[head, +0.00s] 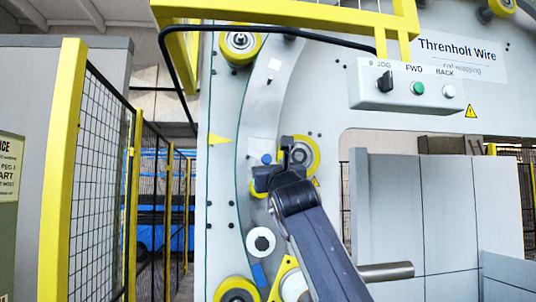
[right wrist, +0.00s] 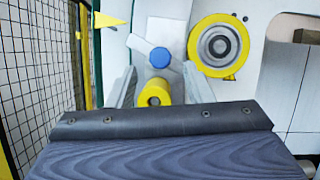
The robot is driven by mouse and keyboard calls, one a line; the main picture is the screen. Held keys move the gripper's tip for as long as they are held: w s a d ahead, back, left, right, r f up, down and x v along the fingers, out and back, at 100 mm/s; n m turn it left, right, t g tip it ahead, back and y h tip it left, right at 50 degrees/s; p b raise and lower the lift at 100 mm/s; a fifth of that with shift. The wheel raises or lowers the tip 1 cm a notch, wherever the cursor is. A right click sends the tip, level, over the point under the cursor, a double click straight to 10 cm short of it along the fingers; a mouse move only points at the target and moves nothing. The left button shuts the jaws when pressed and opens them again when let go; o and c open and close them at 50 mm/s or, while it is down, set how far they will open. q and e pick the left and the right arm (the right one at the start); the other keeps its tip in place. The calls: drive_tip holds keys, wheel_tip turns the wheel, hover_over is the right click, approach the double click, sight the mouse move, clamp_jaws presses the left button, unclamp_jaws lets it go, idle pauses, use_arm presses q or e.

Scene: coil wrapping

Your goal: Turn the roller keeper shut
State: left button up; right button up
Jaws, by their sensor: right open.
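The roller keeper looks like a pale grey flap (right wrist: 138,43) with a blue knob (right wrist: 160,57), on the machine's face in the right wrist view. The flap points up and left from the knob. The blue knob also shows in the head view (head: 266,158), just above my right gripper (head: 270,168). A yellow roller (right wrist: 154,92) sits below the knob. In the right wrist view my right gripper (right wrist: 156,80) is open, its two fingers on either side of the yellow roller, with the knob just beyond. I cannot tell whether they touch anything. My left gripper is not in view.
A larger yellow-rimmed roller (right wrist: 219,46) stands right of the keeper. A yellow pointer (head: 219,139) sticks out at the left. A control box (head: 418,88) hangs above right. A mesh fence (head: 100,180) stands on the left; a grey metal bar (head: 388,271) lies below right.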

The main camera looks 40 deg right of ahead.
sight(268, 160)
drive_tip(key=p+x, duration=0.2)
drive_tip(key=x, duration=0.2)
drive_tip(key=shift+s+r, duration=0.1)
drive_tip(key=shift+r, duration=0.05)
drive_tip(key=shift+w+d+p, duration=0.15)
drive_tip(key=shift+w+p, duration=0.15)
drive_tip(key=shift+p, duration=0.1)
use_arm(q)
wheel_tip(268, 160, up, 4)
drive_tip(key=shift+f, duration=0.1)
use_arm(e)
clamp_jaws()
